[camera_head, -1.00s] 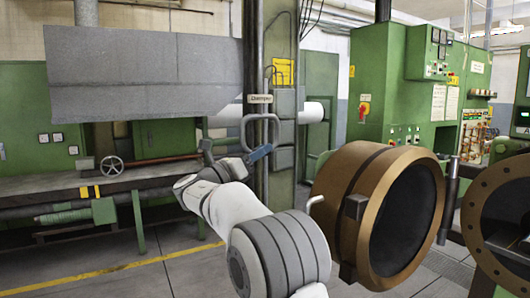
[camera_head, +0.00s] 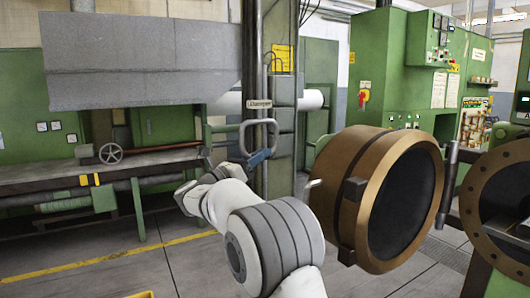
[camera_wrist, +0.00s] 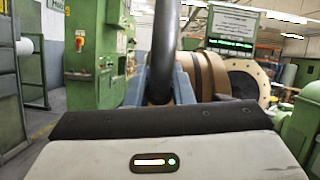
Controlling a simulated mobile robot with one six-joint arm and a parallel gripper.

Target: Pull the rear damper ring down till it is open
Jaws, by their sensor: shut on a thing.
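The damper ring (camera_head: 243,136) is a grey rounded loop hanging in front of the green column, under a small white label (camera_head: 258,104) that appears to read "Damper". My gripper (camera_head: 258,157) is at the ring's lower part, with its blue-grey fingers shut on it. In the wrist view, the ring shows as a dark upright bar (camera_wrist: 164,45) between the two fingers of my gripper (camera_wrist: 160,92). The ring's lower edge is hidden by the fingers and the dark gripper body.
A large brown cylinder (camera_head: 344,165) stands to the right of my arm, with a brown flange (camera_head: 477,200) beyond it. A green machine with a bench (camera_head: 150,157) is at left. Open floor (camera_head: 185,265) lies front left.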

